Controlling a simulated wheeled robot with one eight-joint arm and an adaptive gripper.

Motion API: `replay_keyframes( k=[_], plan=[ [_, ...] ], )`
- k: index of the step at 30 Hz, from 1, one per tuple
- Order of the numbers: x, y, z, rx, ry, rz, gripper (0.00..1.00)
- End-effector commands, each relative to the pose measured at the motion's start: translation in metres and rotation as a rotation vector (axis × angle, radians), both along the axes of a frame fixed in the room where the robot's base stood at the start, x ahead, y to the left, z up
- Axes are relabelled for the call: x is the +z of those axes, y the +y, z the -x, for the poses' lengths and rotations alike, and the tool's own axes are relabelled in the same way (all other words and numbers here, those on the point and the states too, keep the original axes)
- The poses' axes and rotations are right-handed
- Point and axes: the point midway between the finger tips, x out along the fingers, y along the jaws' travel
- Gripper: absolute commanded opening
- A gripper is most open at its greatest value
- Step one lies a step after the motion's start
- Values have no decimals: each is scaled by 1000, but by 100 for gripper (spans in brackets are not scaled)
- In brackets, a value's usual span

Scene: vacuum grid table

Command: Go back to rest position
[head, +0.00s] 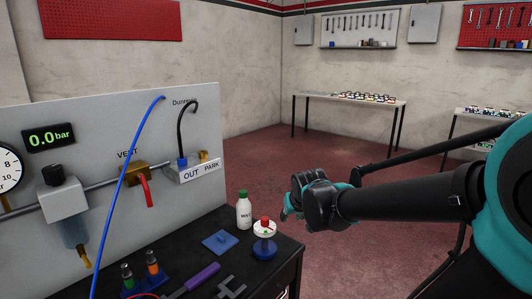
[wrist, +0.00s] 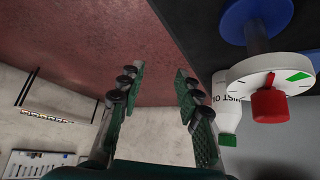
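My gripper (head: 290,208) is beyond the right side of the dark table (head: 215,240) in the head view, with my black and teal arm reaching in from the right. In the wrist view my gripper (wrist: 160,82) has its two green-padded fingers apart, with nothing between them and the red floor behind. The stand with a white dial and red knob (head: 265,229) is just left of my gripper, apart from it. It shows in the wrist view at upper right, its red knob (wrist: 269,106) facing the camera.
A white bottle with green cap (head: 244,212), a blue plate (head: 220,241) and a purple-handled tool (head: 202,277) are on the table. A grey panel (head: 95,140) with gauge, blue hose and OUT/PARK block (head: 200,171) stands behind. Open floor (head: 260,165) lies beyond.

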Motion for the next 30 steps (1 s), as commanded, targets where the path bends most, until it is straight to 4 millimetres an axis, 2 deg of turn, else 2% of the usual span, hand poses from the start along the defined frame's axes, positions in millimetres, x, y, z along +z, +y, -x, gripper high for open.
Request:
replay_keyframes(
  k=[1, 3, 9, 14, 18, 24, 27, 30],
  plan=[
    [-8, -20, 3, -30, 4, -1, 34],
    [-18, -39, 7, -57, 9, -3, 34],
    [-38, -82, 21, -117, 19, -6, 34],
    [-52, -109, 34, -160, 24, -10, 34],
    [-79, -105, 80, -152, 116, -4, 34],
    [-110, -104, 133, -151, 223, 2, 34],
    [-119, -104, 151, -151, 258, 4, 34],
    [-123, -104, 158, -151, 273, 5, 34]
  ],
)
